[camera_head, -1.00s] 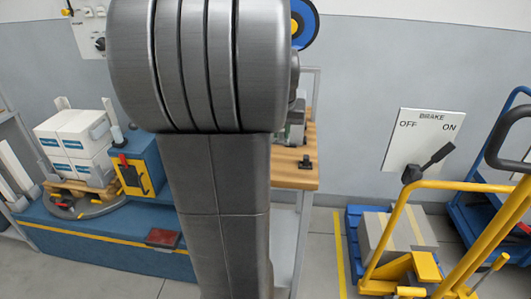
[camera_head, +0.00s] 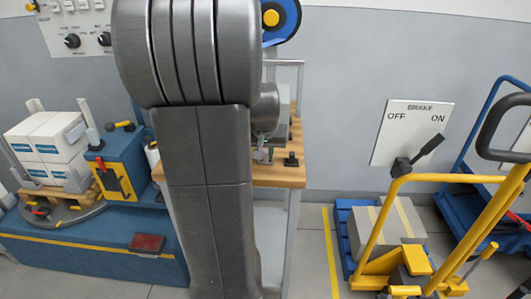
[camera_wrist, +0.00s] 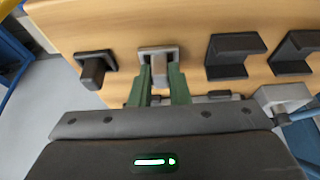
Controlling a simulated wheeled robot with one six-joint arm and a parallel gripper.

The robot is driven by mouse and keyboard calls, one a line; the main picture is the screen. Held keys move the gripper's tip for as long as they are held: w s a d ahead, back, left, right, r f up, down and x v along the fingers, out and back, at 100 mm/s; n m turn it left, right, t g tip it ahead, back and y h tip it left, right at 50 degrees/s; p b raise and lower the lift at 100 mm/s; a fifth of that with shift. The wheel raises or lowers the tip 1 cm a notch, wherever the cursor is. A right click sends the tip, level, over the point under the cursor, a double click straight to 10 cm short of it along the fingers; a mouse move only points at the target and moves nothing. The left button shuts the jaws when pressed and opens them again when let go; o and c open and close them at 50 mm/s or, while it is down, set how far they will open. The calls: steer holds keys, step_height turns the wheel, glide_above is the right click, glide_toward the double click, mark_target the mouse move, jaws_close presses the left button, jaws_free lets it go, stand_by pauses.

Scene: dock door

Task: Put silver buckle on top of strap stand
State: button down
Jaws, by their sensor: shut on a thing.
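My gripper (camera_wrist: 159,88) has its two green fingers on either side of a small silver-grey piece, which appears to be the silver buckle (camera_wrist: 159,68). The fingers are closed on it, over the wooden bench top. A grey square plate shows around its far end; I cannot tell whether that is part of the buckle or a base under it. A black post on a square base (camera_wrist: 93,69) stands just left of it. Two black angled brackets (camera_wrist: 235,52) (camera_wrist: 295,52) stand to the right. I cannot tell which is the strap stand. In the head view my arm hides most of the gripper.
The wooden bench (camera_head: 275,176) has a small black fixture (camera_head: 291,160) near its right end. A grey block (camera_wrist: 283,97) lies at the right in the wrist view. A yellow pallet truck (camera_head: 400,240) and brake panel (camera_head: 412,132) are right; stacked boxes (camera_head: 45,143) are left.

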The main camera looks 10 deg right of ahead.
steer(key=shift+f, duration=0.2)
steer(key=c, duration=1.4)
jaws_free()
steer(key=shift+o, duration=0.2)
steer(key=shift+r, duration=0.15)
steer(key=shift+r, duration=0.2)
steer(key=p+v, duration=0.2)
steer(key=v, duration=0.9)
steer(key=shift+s+r, duration=0.25)
steer(key=shift+r, duration=0.1)
steer(key=shift+a, duration=0.1)
